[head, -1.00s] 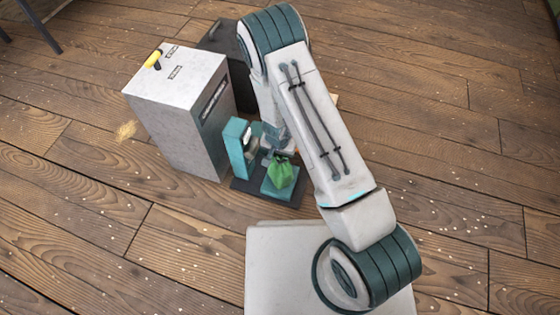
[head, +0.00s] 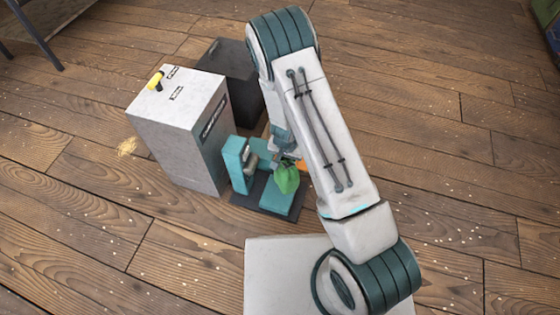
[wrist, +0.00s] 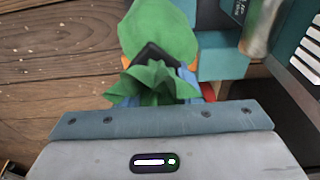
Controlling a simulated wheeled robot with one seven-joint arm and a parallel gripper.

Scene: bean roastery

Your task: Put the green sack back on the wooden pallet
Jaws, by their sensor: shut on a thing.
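The green sack (head: 287,179) hangs in my gripper (head: 291,161), just above the teal plate of a small machine (head: 276,203). In the wrist view the sack (wrist: 160,28) shows its rounded green body and its gathered, ruffled neck. My gripper (wrist: 157,62) is shut around the neck, with orange finger parts on both sides. My arm hides part of the floor behind the sack. I cannot make out the wooden pallet in either view.
A white cabinet (head: 180,130) with a yellow item (head: 156,80) on top stands left of the machine. A dark grey bin (head: 237,72) stands behind it. A green object (head: 552,28) shows at the top right edge. The plank floor (head: 440,150) at right is clear.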

